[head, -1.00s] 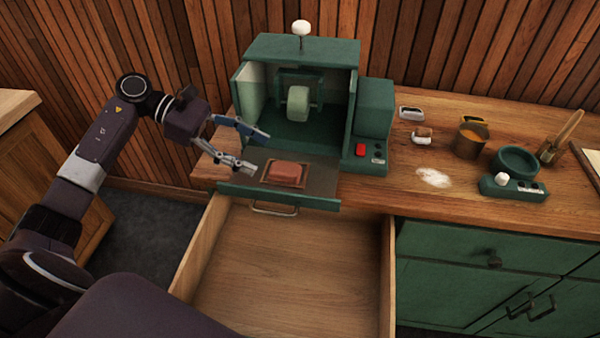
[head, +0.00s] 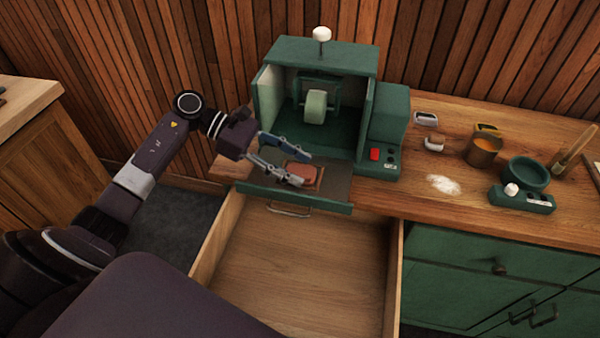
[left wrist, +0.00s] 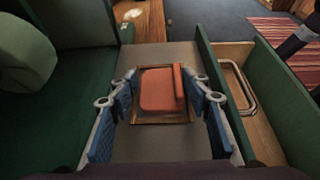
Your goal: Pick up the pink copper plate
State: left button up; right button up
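The pink copper plate (head: 302,175) lies in a shallow wooden-edged recess on the grey tray at the front of the green machine. In the left wrist view the plate (left wrist: 158,90) looks orange-pink, with a raised bar along its right side. My left gripper (head: 304,169) is open, its fingers reaching over the tray at the plate. In the left wrist view the fingers (left wrist: 161,98) stand on either side of the plate, apart from it, with nothing held. The near finger partly hides the plate in the head view. My right gripper is not in view.
The green machine (head: 392,130) with a pale wheel (head: 316,106) stands just behind the tray. An open, empty wooden drawer (head: 290,270) is below. A copper cup (head: 483,152), a green bowl (head: 526,172) and white powder (head: 443,184) are on the counter to the right.

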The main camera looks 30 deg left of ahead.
pick_arm(q)
jog(key=c, duration=0.8)
jog(key=shift+o, duration=0.2)
jog(key=shift+r, duration=0.2)
